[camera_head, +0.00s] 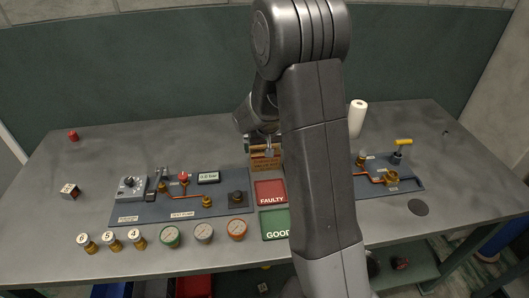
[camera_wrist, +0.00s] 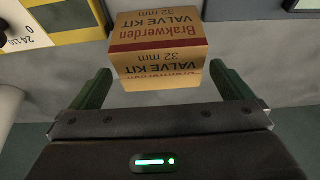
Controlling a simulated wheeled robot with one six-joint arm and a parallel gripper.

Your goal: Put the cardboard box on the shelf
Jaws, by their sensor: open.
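My gripper (camera_wrist: 160,80) is open and empty, with one green finger on each side. In the head view the box (camera_head: 264,163) stands on the grey table behind the red and green pads, partly hidden by my arm. My gripper (camera_head: 268,148) is right at it there, mostly hidden. A green lower shelf (camera_head: 420,262) shows under the table at the right.
Valve panels (camera_head: 140,212) lie left and right on the table (camera_head: 100,155). The red FAULTY pad (camera_head: 270,192) and green GOOD pad (camera_head: 274,225) are in front of the box. Several round fittings line the front edge.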

